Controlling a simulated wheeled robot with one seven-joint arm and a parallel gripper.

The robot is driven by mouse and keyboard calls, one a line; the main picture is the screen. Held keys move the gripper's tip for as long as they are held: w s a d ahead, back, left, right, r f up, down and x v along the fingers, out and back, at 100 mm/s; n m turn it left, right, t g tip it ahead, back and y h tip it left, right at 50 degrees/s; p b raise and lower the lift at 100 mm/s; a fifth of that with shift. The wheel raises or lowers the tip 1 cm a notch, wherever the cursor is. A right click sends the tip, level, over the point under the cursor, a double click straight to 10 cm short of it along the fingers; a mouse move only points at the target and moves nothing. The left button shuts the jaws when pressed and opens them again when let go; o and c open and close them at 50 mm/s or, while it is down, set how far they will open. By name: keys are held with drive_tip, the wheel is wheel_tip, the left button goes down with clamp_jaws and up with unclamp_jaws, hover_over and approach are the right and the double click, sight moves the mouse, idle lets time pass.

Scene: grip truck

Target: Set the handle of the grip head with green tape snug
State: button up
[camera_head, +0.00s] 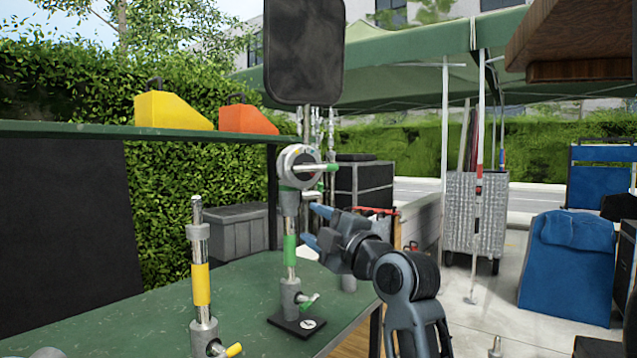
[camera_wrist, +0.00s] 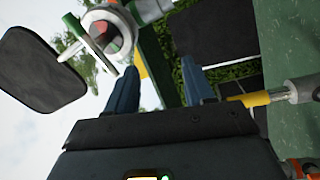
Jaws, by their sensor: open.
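The grip head (camera_head: 299,166) tops a post with green tape (camera_head: 290,250) on a black base plate. Its round face has coloured sectors, and its green-tipped handle (camera_head: 322,167) points right, roughly level. In the wrist view the grip head (camera_wrist: 108,28) is at upper left, beyond the left finger, with its green handle (camera_wrist: 82,35) beside it. A lower green lever (camera_head: 309,301) sits on the collar near the base. My gripper (camera_head: 314,226) is open and empty, just right of the post and below the head. Its blue fingers (camera_wrist: 160,76) show nothing held between them.
A dark flag panel (camera_head: 304,52) rises on a rod above the grip head. A yellow-taped post (camera_head: 201,285) stands to the left on the green table (camera_head: 150,325). Yellow (camera_head: 172,111) and orange (camera_head: 248,119) wedges rest on the shelf behind.

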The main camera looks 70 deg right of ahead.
sight(318, 170)
drive_tip(key=s+d+r+n, duration=0.3)
drive_tip(key=d+r, duration=0.1)
drive_tip(key=r, duration=0.4)
drive_tip(key=shift+h, duration=0.4)
drive_tip(key=x, duration=0.4)
drive_tip(key=p+x, duration=0.1)
drive_tip(key=x, duration=0.2)
drive_tip(key=shift+w+d+r, duration=0.25)
drive_tip(key=shift+w+r, duration=0.05)
clamp_jaws()
drive_tip(key=shift+m, duration=0.3)
